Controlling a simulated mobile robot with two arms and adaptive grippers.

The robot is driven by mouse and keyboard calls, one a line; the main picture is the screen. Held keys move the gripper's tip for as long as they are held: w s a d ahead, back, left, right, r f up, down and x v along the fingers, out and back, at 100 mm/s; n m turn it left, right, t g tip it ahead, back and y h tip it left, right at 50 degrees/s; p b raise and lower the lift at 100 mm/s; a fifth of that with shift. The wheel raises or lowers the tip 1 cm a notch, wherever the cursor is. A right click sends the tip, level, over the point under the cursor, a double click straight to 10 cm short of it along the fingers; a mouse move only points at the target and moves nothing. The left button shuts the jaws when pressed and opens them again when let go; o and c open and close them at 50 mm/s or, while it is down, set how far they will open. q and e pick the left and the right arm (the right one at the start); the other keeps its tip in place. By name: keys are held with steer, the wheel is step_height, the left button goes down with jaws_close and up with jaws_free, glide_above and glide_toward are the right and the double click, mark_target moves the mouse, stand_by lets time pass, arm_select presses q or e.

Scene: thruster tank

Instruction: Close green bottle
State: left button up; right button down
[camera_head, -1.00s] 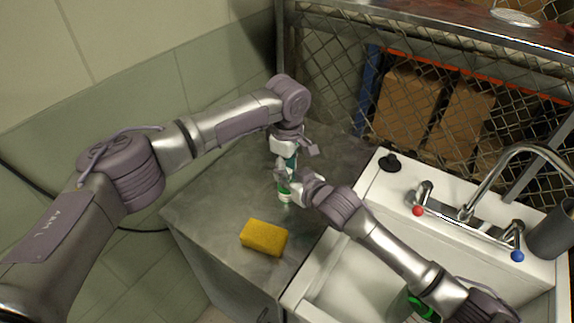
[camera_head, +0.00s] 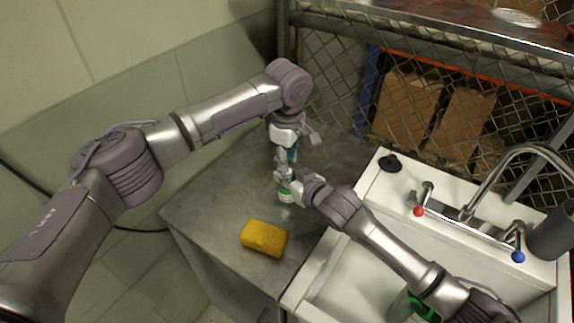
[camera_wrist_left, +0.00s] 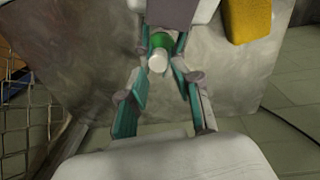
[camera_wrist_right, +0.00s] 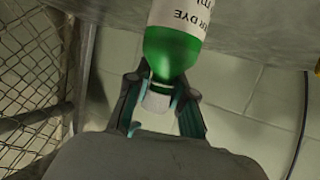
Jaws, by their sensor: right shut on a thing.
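The green bottle (camera_head: 286,193) stands upright on the metal table, with a white label (camera_wrist_right: 178,15) and green shoulder. A white cap (camera_wrist_left: 158,61) is at its neck; how tightly it sits cannot be told. It also shows in the right wrist view (camera_wrist_right: 157,100). My right gripper (camera_wrist_right: 160,82) comes from the right and is shut on the bottle near its neck. My left gripper (camera_wrist_left: 164,46) points down from above, with its fingers apart on either side of the cap and no clear contact. The arms partly hide the bottle in the head view.
A yellow sponge (camera_head: 264,238) lies at the table's front. A white sink (camera_head: 330,277) with a tap (camera_head: 490,180) is at the right, holding a partly hidden green-and-white thing (camera_head: 424,304). A black stopper (camera_head: 389,163) sits on its rim. Wire fencing is behind.

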arm_select(q)
steer(key=shift+r, duration=0.25)
arm_select(e)
steer(key=shift+s+d+f, duration=0.15)
steer(key=shift+f, duration=0.6)
arm_select(q)
steer(key=c, duration=0.3)
steer(key=shift+f, duration=0.2)
steer(key=shift+w+f, duration=0.15)
steer(key=shift+f, duration=1.25)
steer(key=shift+r, duration=2.05)
steer(key=shift+f, duration=0.1)
arm_select(e)
steer(key=c, duration=1)
jaws_free()
arm_select(q)
steer(key=shift+w, duration=0.1)
arm_select(e)
steer(key=shift+o, duration=0.3)
steer(key=shift+w, duration=0.3)
steer(key=shift+r, duration=0.1)
